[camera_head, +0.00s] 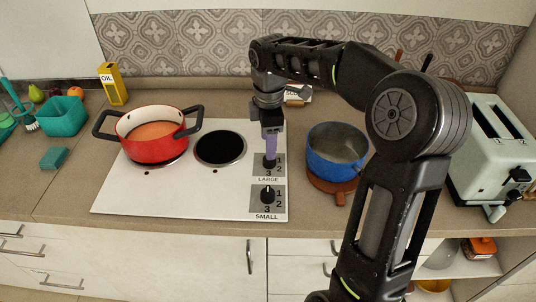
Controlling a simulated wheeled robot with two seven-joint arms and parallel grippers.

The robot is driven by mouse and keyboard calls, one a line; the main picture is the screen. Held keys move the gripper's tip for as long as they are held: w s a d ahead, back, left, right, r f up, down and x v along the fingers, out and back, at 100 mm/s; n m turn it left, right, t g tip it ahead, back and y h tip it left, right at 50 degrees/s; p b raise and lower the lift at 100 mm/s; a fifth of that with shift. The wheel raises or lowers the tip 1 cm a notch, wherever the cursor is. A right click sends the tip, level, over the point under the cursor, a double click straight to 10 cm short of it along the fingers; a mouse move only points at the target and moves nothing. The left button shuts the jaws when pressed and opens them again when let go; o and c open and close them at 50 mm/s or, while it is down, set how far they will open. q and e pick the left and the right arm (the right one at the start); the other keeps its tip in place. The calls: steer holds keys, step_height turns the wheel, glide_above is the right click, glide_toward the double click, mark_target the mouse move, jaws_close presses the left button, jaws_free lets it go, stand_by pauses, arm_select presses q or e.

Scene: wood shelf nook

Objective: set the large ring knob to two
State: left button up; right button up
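The white cooktop (215,185) has two control knobs on grey plates at its right end. The large ring knob (269,164) is the rear one, above the word LARGE, with 1, 2 and 3 marked around it. Its pointer is too small and covered to read. My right gripper (270,154) points straight down over this knob, with its purple fingertips at the knob's top. I cannot tell whether the fingers are closed on it. The black small ring knob (267,194) sits in front, above the word SMALL. My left gripper is not in view.
A red pot (152,148) with orange contents stands on the left ring; the black right ring (220,148) is bare. A blue pot (322,165) stands on a wooden board close right of the knobs. A toaster (490,150) is farther right. An oil box (112,83) stands at the back left.

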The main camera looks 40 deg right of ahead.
step_height(320, 180, down, 6)
steer(key=shift+w+d, duration=0.1)
steer(key=shift+w, duration=0.05)
steer(key=shift+c, duration=0.3)
jaws_close()
stand_by(0.4)
